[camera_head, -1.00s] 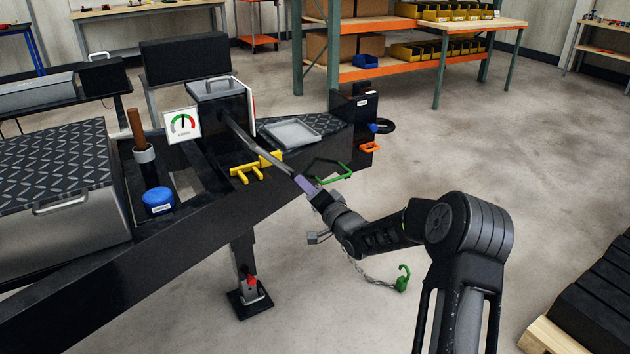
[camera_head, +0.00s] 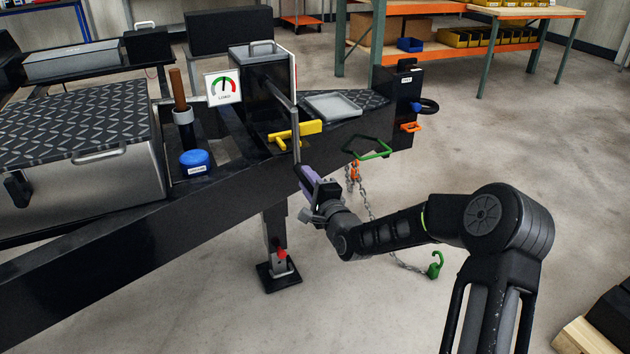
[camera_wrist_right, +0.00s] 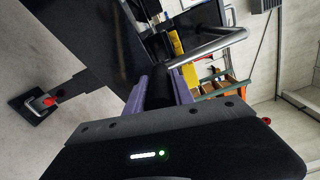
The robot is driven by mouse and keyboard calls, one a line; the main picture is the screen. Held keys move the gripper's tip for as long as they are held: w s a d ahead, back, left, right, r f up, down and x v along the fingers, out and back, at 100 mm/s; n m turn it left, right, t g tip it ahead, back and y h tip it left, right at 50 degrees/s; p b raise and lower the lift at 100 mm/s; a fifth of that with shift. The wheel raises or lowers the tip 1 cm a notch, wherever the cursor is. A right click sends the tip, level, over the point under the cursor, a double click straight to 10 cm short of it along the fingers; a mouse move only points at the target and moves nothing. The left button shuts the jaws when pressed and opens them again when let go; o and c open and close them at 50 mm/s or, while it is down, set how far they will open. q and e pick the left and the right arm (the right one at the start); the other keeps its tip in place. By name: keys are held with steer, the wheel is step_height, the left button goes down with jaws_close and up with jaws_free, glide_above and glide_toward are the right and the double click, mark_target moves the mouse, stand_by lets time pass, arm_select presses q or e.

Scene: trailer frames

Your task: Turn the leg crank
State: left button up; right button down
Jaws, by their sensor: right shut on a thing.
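The leg crank (camera_head: 281,92) is a grey metal bar coming out of the dark box (camera_head: 256,98) on the trailer frame and pointing down at the front. My right gripper (camera_head: 307,177) has purple fingers and is shut on the crank's end, below the yellow piece. In the right wrist view, the purple fingers (camera_wrist_right: 160,95) stand on both sides of the dark crank grip (camera_wrist_right: 158,88), and the bare bar (camera_wrist_right: 212,45) bends away beyond it. The trailer leg (camera_head: 274,235) stands below the frame, its foot (camera_head: 279,275) on the floor. My left gripper is not in view.
A gauge sign (camera_head: 223,87), a yellow handle piece (camera_head: 297,133) and a grey tray (camera_head: 333,105) sit near the crank. A green loop (camera_head: 370,150) and a chain with a green hook (camera_head: 435,266) hang at the right. The floor at the right is mostly clear.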

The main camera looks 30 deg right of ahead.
steer(key=shift+a+f, duration=0.1)
steer(key=shift+a, duration=0.1)
steer(key=c, duration=1.1)
jaws_free()
steer(key=s, duration=0.7)
steer(key=shift+s, duration=0.4)
